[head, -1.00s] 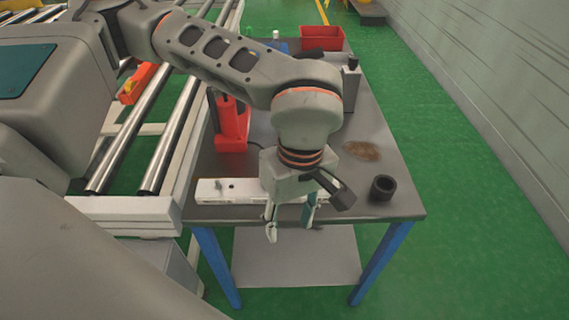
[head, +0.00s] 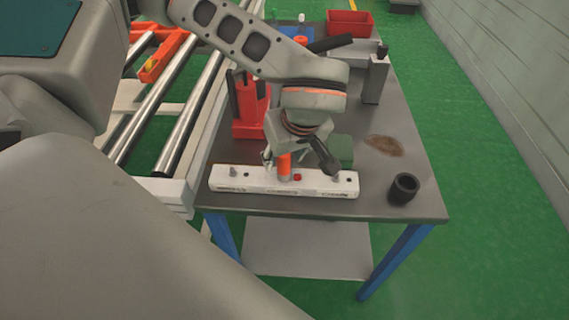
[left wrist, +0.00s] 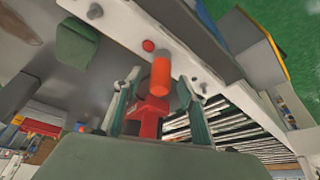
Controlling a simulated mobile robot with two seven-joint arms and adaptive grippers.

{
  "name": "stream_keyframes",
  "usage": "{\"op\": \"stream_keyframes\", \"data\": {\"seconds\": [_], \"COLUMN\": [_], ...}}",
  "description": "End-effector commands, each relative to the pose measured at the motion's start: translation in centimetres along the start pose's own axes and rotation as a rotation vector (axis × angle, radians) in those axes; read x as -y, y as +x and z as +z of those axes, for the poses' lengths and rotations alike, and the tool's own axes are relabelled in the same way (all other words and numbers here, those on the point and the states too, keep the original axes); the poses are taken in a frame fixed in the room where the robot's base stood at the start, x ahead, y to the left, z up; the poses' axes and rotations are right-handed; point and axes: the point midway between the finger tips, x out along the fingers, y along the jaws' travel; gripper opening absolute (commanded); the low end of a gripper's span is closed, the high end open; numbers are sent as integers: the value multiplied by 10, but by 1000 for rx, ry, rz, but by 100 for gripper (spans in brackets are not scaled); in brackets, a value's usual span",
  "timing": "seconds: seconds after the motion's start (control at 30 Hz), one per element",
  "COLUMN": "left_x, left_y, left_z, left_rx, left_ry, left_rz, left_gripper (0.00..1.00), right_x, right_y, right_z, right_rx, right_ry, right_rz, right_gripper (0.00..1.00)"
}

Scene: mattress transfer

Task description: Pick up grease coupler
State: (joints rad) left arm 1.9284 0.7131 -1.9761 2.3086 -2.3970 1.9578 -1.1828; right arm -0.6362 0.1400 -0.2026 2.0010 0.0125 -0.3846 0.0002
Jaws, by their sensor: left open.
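An orange cylinder (head: 284,167) stands upright on the white bar (head: 240,184) near the table's front edge. It also shows in the left wrist view (left wrist: 160,74). I take it as the grease coupler, though its details are too small to confirm. My left gripper (head: 284,157) is above the bar at the cylinder, pointing down. In the left wrist view my left gripper (left wrist: 160,82) is open, with one finger on each side of the cylinder. I cannot tell whether either finger touches it. My right gripper is not in view.
A red jack-like tool (head: 248,120) stands left of the gripper and a green block (head: 342,149) behind the bar. A black ring (head: 403,189) sits at the front right. A grey upright block (head: 375,82) and a red bin (head: 349,23) are farther back. The table's right middle has a brown stain.

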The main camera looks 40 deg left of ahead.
Motion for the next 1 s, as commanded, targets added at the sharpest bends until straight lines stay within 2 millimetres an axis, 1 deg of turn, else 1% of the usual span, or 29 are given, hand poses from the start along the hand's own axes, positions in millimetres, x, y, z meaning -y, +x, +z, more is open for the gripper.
{"op": "stream_keyframes", "data": {"seconds": [0.03,0.1,0.37,0.4,0.47,0.5,0.53,0.87,1.0], "left_x": [0,0,0,0,0,0,0,0,-1], "left_y": [6,10,11,11,11,11,11,10,3], "left_z": [0,0,0,0,0,0,0,-1,-4], "left_rx": [2,1,0,0,0,0,0,0,-1], "left_ry": [-1,-1,0,0,0,0,0,0,-1], "left_rz": [-1,0,2,2,2,2,2,2,4], "left_gripper": [41,41,41,31,15,5,0,0,0], "right_x": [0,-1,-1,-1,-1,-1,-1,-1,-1], "right_y": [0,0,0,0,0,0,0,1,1], "right_z": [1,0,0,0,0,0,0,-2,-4], "right_rx": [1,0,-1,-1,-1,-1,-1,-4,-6], "right_ry": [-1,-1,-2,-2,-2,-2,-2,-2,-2], "right_rz": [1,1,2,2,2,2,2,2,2], "right_gripper": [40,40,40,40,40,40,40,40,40]}}
